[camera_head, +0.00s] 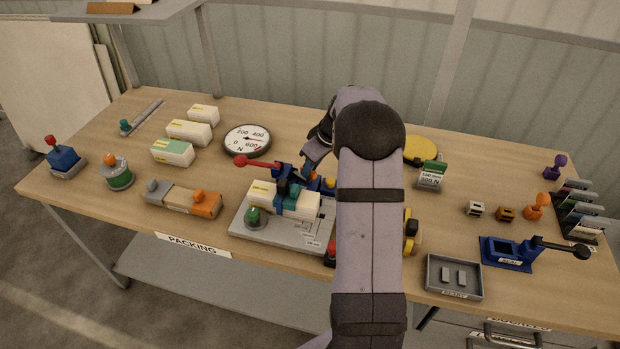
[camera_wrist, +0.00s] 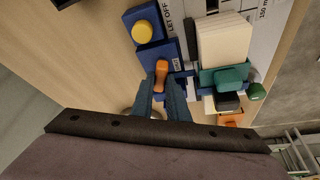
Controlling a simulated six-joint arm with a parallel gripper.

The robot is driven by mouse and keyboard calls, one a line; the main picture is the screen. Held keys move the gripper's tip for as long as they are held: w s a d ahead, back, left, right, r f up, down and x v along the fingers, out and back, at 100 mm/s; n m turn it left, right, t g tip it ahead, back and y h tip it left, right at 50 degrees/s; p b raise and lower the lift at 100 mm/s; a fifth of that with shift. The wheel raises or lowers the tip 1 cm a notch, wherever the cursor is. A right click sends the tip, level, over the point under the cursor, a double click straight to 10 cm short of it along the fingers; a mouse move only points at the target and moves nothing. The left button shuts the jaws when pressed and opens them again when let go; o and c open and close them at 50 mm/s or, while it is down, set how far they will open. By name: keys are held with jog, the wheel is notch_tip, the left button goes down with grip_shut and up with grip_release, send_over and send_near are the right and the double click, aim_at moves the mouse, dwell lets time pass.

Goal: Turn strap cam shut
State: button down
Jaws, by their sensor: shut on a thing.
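The strap cam shows an orange handle (camera_wrist: 162,72) on a blue base (camera_wrist: 157,50) in the wrist view. My gripper (camera_wrist: 161,90) has its two fingers on either side of that handle and is shut on it. In the head view my gripper (camera_head: 309,166) reaches down behind the strapped carton, and my arm hides part of the fixture. The pale carton (camera_head: 262,194) lies on the grey fixture plate (camera_head: 257,232), with a teal strap (camera_head: 290,192) across it. The strap also shows in the wrist view (camera_wrist: 224,77).
A red-knobbed lever (camera_head: 257,162) stands left of the cam. A yellow button (camera_wrist: 142,31) on a blue block is close to it. A round dial (camera_head: 247,140), several cartons (camera_head: 189,131) and a grey tray (camera_head: 454,277) stand around. The bench front right of the dial tools is partly clear.

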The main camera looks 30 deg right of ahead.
jog(key=n+g+y+b, duration=0.1)
jog(key=n, duration=0.3)
jog(key=shift+d+n, duration=0.15)
jog(key=shift+n, duration=0.25)
jog(key=shift+y, duration=0.3)
jog(key=c, duration=1.7)
grip_release()
jog(key=shift+r+b, duration=0.1)
jog(key=shift+b, duration=0.2)
jog(key=shift+b+v, duration=0.65)
jog(key=shift+v, duration=2.95)
jog(key=shift+w, duration=0.15)
